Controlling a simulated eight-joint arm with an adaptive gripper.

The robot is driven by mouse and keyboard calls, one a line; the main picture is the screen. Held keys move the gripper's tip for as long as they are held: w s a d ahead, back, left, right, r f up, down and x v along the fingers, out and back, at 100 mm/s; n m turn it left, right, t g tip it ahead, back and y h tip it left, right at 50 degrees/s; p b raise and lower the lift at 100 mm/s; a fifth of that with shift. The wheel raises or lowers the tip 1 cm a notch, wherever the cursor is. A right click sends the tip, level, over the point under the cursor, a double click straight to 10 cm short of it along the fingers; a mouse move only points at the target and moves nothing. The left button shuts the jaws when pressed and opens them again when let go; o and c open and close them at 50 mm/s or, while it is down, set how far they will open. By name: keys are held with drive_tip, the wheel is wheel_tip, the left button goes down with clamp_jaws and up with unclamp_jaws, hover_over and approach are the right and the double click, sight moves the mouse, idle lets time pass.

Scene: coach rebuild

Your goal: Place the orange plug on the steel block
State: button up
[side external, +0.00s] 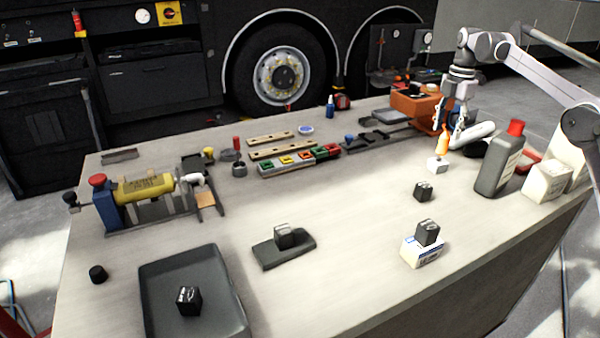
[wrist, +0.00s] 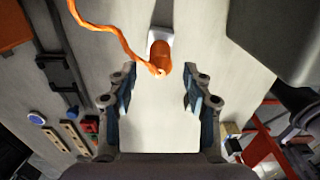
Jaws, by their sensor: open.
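The orange plug (side external: 443,143) stands upright with its lower end at the top of the small pale steel block (side external: 438,165). It appears to rest on the block. In the wrist view the plug (wrist: 160,55) overlaps the block (wrist: 160,34), and an orange cord trails from it to the upper left. My gripper (side external: 453,128) is beside and just above the plug in the side view. In the wrist view my gripper (wrist: 161,92) is open, its fingers spread apart with nothing between them. The plug lies beyond the fingertips, apart from both fingers.
A grey bottle with a red cap (side external: 500,160) and white boxes (side external: 547,181) stand right of the block. A black cube (side external: 423,191) sits in front. An orange box (side external: 415,106) is behind. The bench's middle is mostly clear; a dark tray (side external: 220,268) lies front left.

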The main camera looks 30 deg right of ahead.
sight(442, 148)
drive_tip(key=shift+r, duration=2.5)
drive_tip(key=shift+f, duration=0.1)
drive_tip(key=shift+f, duration=6.05)
